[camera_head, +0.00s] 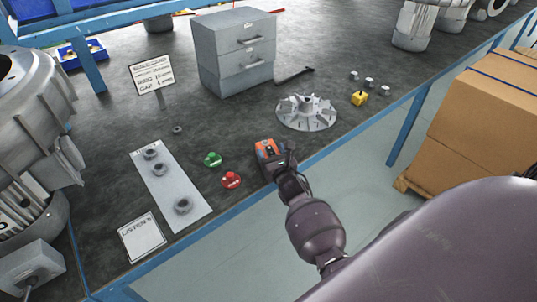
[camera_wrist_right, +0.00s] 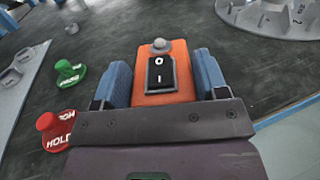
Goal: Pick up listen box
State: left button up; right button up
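The orange box with a black 0/I rocker switch and a grey knob, which I take as the listen box (camera_head: 268,149), is near the bench's front edge. In the right wrist view the box (camera_wrist_right: 165,75) sits between the two blue fingers of my right gripper (camera_wrist_right: 164,80). The fingers press close against both its sides, with no clear gap. In the head view my right gripper (camera_head: 272,157) covers part of the box. I cannot tell whether its underside touches the bench. My left gripper is not in view.
A green knob (camera_head: 212,159) and a red knob (camera_head: 231,180) stand left of the box. A grey plate (camera_head: 163,178) with rings and a LISTEN card (camera_head: 141,237) lie further left. A finned impeller disc (camera_head: 307,112) lies behind right. A drawer cabinet (camera_head: 234,50) stands at the back.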

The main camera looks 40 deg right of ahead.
jog(key=c, duration=0.5)
jog(key=shift+r, duration=0.1)
